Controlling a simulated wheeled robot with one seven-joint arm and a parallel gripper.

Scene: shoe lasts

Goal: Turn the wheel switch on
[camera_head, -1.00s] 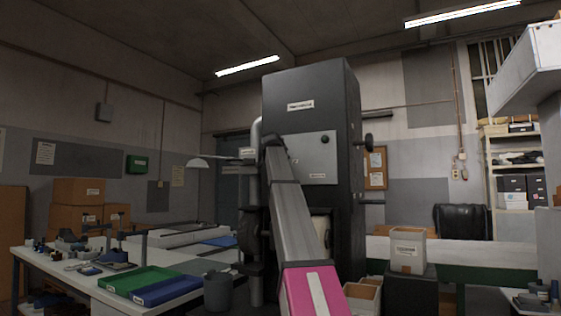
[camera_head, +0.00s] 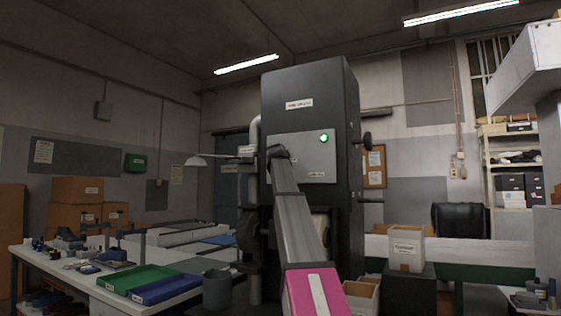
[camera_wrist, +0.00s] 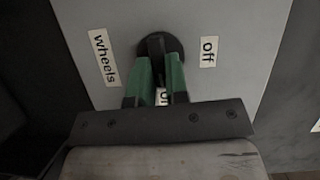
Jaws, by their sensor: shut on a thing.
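The wheel switch (camera_wrist: 174,43) is a dark round knob with a raised bar on a grey panel, seen in the wrist view. The green fingers of my gripper (camera_wrist: 158,66) are shut on its bar. The bar runs up and down in that view, in line with a partly hidden label below it (camera_wrist: 161,97). An "off" label (camera_wrist: 208,52) is to its right and a "wheels" label (camera_wrist: 104,58) to its left. In the head view my gripper is at the panel (camera_head: 310,150) of the dark machine, and my arm hides the switch.
A green lamp (camera_head: 323,138) glows on the panel of the tall dark machine (camera_head: 310,90). A workbench (camera_head: 60,265) with green and blue trays stands at left. A white bin (camera_head: 406,255) and an open box (camera_head: 362,297) are right of my arm.

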